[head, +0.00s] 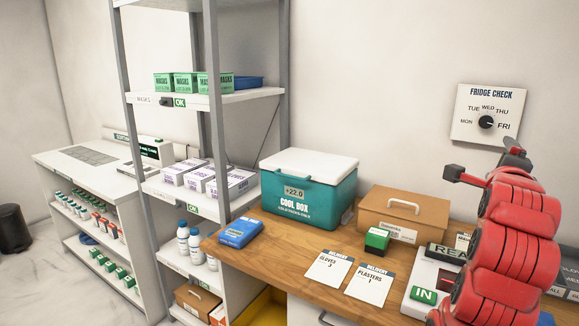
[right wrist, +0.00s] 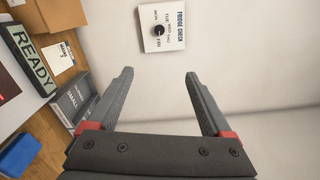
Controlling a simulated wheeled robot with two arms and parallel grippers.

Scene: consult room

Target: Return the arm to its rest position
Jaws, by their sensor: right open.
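My right arm, with its red segmented links, rises at the right side of the head view. My right gripper (head: 515,152) is at its top, dark and partly hidden by the arm, in front of the wall. In the right wrist view its two dark fingers (right wrist: 159,76) stand wide apart with nothing between them. The fingers point toward the white wall, below the fridge check dial (right wrist: 161,25). The dial also shows in the head view (head: 488,113), to the left of and above the gripper. My left gripper is not in view.
The wooden counter (head: 290,262) holds a teal cool box (head: 308,200), a brown case (head: 403,208), a green stamp (head: 377,239), two cards and a tray with a READY sign (right wrist: 28,60). A metal-framed shelf (head: 217,110) stands left. The wall around the dial is bare.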

